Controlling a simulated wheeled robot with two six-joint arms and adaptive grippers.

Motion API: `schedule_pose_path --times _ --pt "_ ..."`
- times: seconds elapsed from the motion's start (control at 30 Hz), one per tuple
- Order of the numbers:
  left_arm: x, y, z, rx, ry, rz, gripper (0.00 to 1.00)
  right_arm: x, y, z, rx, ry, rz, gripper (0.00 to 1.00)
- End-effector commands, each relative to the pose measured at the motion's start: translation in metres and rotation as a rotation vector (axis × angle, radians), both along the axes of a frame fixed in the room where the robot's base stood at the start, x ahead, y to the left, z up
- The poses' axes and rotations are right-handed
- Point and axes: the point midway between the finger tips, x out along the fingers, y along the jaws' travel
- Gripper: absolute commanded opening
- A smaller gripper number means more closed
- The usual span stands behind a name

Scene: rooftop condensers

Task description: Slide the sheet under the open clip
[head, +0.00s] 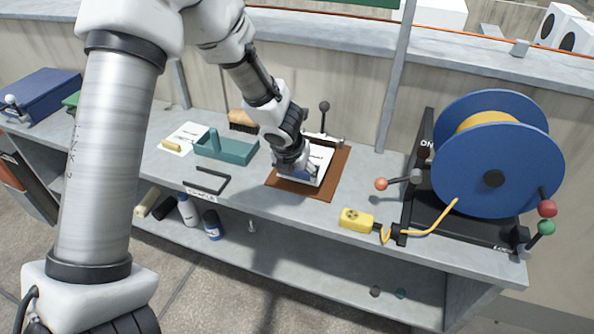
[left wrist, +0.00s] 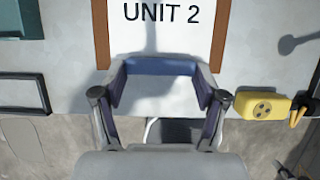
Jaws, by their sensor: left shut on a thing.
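The white sheet (head: 322,158), lettered "UNIT 2", lies over a brown board (head: 325,188). In the left wrist view the sheet (left wrist: 170,30) has a blue strip (left wrist: 160,67) along its near edge. My left gripper (head: 288,170) is shut on this strip; in the left wrist view its fingers (left wrist: 160,85) stand at the strip's two ends. The clip (head: 325,137) is at the board's far edge, with a black-knobbed lever (head: 324,106) standing up. My wrist hides part of the sheet, and I cannot tell whether its far edge is under the clip.
A teal tray (head: 228,152) and a black frame (head: 208,182) are left of the board. A yellow box (head: 357,220) and a large blue cable reel (head: 495,150) are to the right. A grey post (head: 396,75) rises behind the bench (head: 290,206).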

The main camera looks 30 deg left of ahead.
Motion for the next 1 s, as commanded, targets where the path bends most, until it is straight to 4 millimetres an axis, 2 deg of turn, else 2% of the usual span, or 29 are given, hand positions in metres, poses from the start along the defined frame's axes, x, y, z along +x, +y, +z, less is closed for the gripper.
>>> schedule_pose_path --times 0.03,0.23,0.27,0.3,0.6,0.8,1.0 --pt "0.0 0.0 -0.01 0.0 0.0 0.0 0.31 0.0 0.0 -0.01 0.0 0.0 0.0 0.0" --pt "0.0 0.0 -0.029 0.0 0.0 0.0 0.31 0.0 0.0 -0.029 0.0 0.0 0.0 0.0" --pt "0.001 0.0 -0.028 0.0 0.0 0.0 0.31 0.0 0.0 -0.027 0.0 0.0 0.0 0.0" --pt "0.006 0.002 -0.021 0.001 0.0 0.0 0.31 -0.001 0.0 -0.015 0.0 0.001 0.0 0.0" --pt "0.032 0.008 -0.024 0.001 0.001 -0.001 0.31 0.0 0.0 0.012 0.0 0.0 0.0 0.0" --pt "0.042 0.01 -0.028 0.0 0.0 0.0 0.31 0.0 0.0 0.02 0.0 0.0 0.0 0.0" --pt "0.044 0.01 -0.03 0.0 0.0 0.0 0.31 0.0 0.0 0.02 0.0 0.0 0.0 0.0"
